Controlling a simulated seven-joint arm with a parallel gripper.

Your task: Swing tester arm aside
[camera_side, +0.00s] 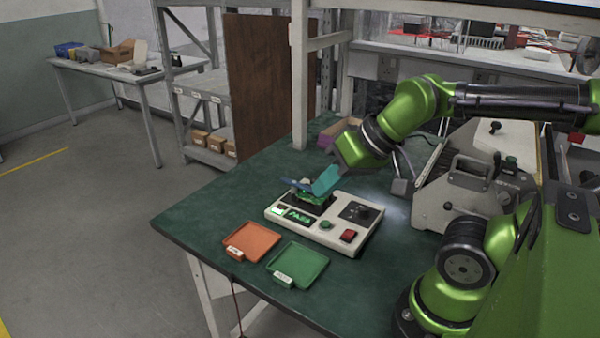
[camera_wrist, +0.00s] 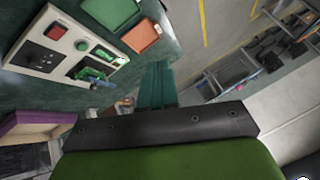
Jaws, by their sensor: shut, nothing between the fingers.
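The tester (camera_side: 374,222) is a white box on the green table, with a lit green "PASS" display, a green button, a red switch and a black knob plate. It also shows at upper left in the wrist view (camera_wrist: 48,62). A green board (camera_side: 313,197) sits on its dark nest. A thin blue part (camera_side: 296,184), perhaps the tester arm, slants over the board; its far end is hidden. My gripper's teal fingers (camera_side: 319,190) are shut and empty, beside or above this part. I cannot tell if they touch it. The fingers show closed together in the wrist view (camera_wrist: 157,68).
An orange tray (camera_side: 252,241) and a green tray (camera_side: 298,265) lie empty in front of the tester. A grey machine (camera_side: 470,190) stands to the right. A purple-edged box (camera_side: 343,131) is behind my gripper. The table's left side is clear.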

